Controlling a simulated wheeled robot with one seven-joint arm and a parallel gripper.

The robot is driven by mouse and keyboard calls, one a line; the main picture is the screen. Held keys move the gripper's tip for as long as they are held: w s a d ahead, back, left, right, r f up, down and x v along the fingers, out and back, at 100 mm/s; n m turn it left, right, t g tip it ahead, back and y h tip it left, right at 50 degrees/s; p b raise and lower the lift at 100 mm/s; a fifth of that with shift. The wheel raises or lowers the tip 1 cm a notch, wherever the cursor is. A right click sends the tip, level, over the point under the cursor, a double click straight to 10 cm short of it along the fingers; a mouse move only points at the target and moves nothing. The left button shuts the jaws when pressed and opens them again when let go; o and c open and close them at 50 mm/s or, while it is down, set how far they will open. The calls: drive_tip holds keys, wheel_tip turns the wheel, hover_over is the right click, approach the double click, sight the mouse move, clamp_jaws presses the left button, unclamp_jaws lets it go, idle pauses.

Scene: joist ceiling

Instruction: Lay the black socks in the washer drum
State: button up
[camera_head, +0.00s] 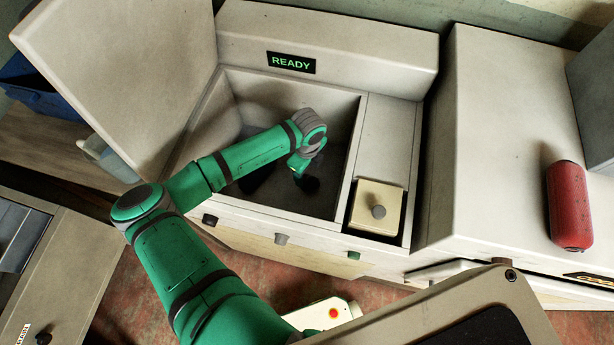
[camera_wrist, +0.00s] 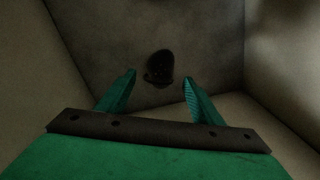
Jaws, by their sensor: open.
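The washer drum (camera_head: 262,178) is a deep, square-sided tub under a raised lid, and my arm reaches down into it. My gripper (camera_head: 299,174) is low inside the drum, pointing down. In the wrist view my gripper (camera_wrist: 159,78) is open, with its two green fingers apart and nothing held between them. A small black bundle, which looks like the black socks (camera_wrist: 159,65), lies on the grey drum floor beyond the fingertips, apart from them.
The raised lid (camera_head: 125,70) stands at the left of the drum. A panel reading READY (camera_head: 291,63) is at the back. A cream drawer with a knob (camera_head: 376,207) is right of the drum. A red cylinder (camera_head: 568,205) rests on the machine at right. Drum walls surround my gripper closely.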

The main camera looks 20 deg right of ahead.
sight(308, 179)
wheel_tip(308, 179, up, 4)
drive_tip(key=shift+r, duration=0.25)
idle(0.5)
